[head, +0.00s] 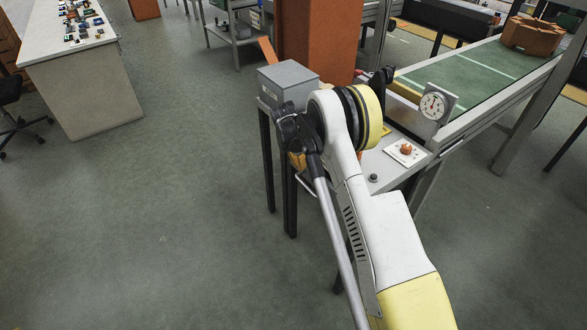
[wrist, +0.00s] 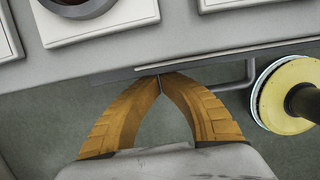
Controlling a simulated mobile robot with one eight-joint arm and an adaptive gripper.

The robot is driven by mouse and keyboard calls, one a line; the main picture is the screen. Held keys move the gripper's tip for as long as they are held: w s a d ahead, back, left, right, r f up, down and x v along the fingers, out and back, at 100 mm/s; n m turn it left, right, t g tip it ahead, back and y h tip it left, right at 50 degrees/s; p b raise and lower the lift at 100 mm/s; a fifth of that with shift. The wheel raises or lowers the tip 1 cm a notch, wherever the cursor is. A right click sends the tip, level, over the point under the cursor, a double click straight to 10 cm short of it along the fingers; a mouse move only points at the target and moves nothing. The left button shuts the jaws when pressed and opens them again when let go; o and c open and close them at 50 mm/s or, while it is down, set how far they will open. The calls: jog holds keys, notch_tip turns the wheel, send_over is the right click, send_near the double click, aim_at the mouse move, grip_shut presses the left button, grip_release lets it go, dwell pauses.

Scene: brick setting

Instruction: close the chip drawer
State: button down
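My gripper (wrist: 160,78) shows in the wrist view with its two orange fingers curving together, tips meeting with nothing seen between them. The tips are at the edge of a thin grey drawer front (wrist: 225,57) that juts out along the worktable's edge. A bent grey bar handle (wrist: 248,75) sits on the front to the right of the tips. Whether the tips touch the front, and how far the drawer is out, I cannot tell. In the head view my arm hides most of the drawer; a bit of the orange gripper (head: 297,160) shows beside the table.
The worktable carries a grey box (head: 287,80), a dial gauge (head: 437,103) and a white plate with an orange knob (head: 405,150). A green conveyor (head: 465,75) stands behind it at the right. A cluttered bench (head: 85,75) stands at the far left. Open floor lies between.

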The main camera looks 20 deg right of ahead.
jog(key=shift+a, duration=0.1)
jog(key=s+a+r+p, duration=0.2)
jog(key=a+r+p, duration=0.3)
jog(key=r, duration=0.5)
jog(key=s+r+m+t+y+b, duration=0.15)
jog(key=s+r+m, duration=0.35)
jog(key=s+r, duration=0.5)
jog(key=s+r+m+t, duration=0.2)
jog(key=s+r+m, duration=0.45)
jog(key=r, duration=0.65)
jog(key=s+a+m+t+y, duration=0.1)
jog(key=s+m, duration=0.9)
jog(key=s, duration=1.1)
jog(key=shift+a+t, duration=0.3)
jog(key=shift+t, duration=0.55)
jog(key=shift+r, duration=0.1)
